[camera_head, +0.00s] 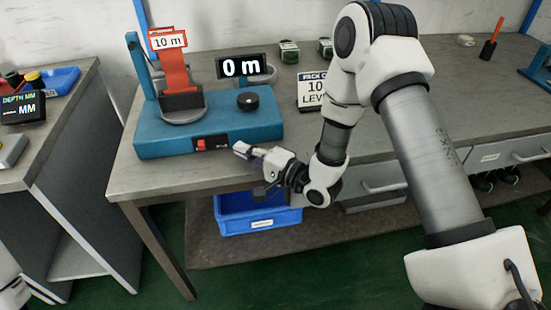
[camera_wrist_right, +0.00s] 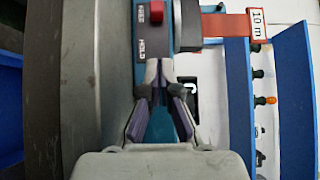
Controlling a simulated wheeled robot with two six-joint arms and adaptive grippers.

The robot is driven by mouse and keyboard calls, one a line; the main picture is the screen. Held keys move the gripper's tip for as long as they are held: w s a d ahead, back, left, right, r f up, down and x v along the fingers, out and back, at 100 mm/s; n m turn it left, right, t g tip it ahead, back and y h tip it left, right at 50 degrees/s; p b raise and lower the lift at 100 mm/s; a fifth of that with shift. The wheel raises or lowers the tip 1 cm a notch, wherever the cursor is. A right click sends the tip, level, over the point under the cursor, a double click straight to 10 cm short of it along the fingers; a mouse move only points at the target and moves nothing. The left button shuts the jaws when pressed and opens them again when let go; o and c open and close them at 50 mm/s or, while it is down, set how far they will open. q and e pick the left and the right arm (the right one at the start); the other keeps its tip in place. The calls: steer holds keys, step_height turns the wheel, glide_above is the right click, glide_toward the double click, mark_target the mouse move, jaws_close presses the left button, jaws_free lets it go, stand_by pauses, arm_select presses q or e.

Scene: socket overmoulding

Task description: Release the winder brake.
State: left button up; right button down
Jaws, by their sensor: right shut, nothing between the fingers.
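The winder (camera_head: 225,130) is a teal machine on the bench, with a red strap on its left side tagged "10 m" (camera_head: 168,40). The brake switch (camera_head: 201,144) is a small red rocker in a black plate on the front face. In the right wrist view the red rocker (camera_wrist_right: 157,12) sits at the "FREE" end of the plate, with "HOLD" beside it. My right gripper (camera_head: 240,150) is shut and empty, just right of the switch plate near the front face. In the wrist view its fingertips (camera_wrist_right: 160,66) are below the plate, apart from the rocker.
A display (camera_head: 241,67) reads "0 m" behind the winder. A black knob (camera_head: 248,101) stands on its top. A blue bin (camera_head: 258,215) is under the bench edge. A sign (camera_head: 312,90) and small green boxes (camera_head: 288,52) stand behind my right arm.

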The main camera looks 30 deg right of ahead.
arm_select(q)
steer(key=shift+w+a, duration=0.3)
steer(key=shift+a, duration=0.05)
arm_select(e)
steer(key=v, duration=0.6)
steer(key=shift+s, duration=0.3)
